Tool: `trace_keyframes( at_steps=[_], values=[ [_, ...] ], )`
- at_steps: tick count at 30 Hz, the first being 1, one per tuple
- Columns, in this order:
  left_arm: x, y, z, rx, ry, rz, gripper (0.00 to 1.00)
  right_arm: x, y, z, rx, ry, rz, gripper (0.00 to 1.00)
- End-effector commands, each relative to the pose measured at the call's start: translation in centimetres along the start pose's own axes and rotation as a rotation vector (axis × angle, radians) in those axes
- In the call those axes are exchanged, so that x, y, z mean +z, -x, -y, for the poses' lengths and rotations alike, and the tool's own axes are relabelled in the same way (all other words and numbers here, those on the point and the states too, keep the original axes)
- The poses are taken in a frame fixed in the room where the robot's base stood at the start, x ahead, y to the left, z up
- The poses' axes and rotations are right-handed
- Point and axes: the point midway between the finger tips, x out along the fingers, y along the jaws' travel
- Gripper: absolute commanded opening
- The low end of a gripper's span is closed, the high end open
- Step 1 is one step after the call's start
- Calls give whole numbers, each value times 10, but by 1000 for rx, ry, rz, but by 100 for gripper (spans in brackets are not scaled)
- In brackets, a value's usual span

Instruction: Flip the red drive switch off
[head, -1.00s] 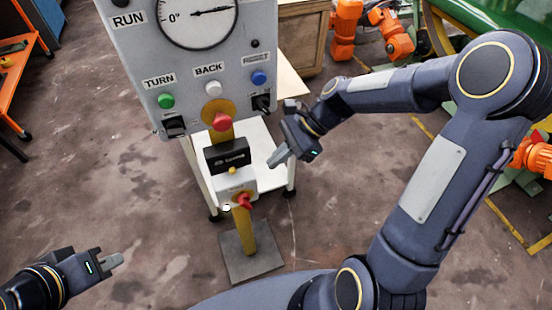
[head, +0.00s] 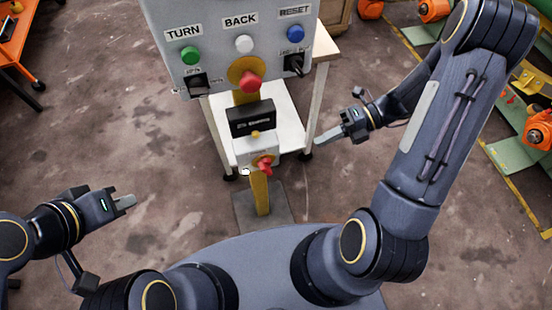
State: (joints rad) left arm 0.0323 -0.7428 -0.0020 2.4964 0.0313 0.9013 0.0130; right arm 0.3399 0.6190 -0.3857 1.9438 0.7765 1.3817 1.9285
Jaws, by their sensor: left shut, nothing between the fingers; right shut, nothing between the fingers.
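A red rotary switch handle (head: 264,166) sits on a yellow plate on the small light-grey box (head: 246,153), low on the yellow post (head: 260,195). Its exact setting is too small to tell. A red mushroom button (head: 251,82) on a yellow disc is higher up, at the bottom of the grey panel (head: 172,62). My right gripper (head: 328,138) is shut and empty, right of the small box and apart from it. My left gripper (head: 125,202) is shut and empty over the floor at left, well away from the switch.
A black box (head: 251,118) is on the post above the switch. The panel carries a green TURN button (head: 190,56), a white BACK button (head: 244,43), a blue RESET button (head: 294,34) and black switches. A white table (head: 292,122) stands behind.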

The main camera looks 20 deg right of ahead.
Motion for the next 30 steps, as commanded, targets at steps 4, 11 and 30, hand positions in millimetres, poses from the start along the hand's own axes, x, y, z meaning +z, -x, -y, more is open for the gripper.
trace_keyframes(
  at_steps=[4,11,30],
  values=[
    [0,0,0,0,0,0,0,0,-4,0,0,2,-2,0],
    [1,-2,1,0,0,0,0,-1,-37,0,3,3,-6,0],
    [4,-8,4,0,0,0,0,0,-139,0,0,4,-3,0]
  ],
)
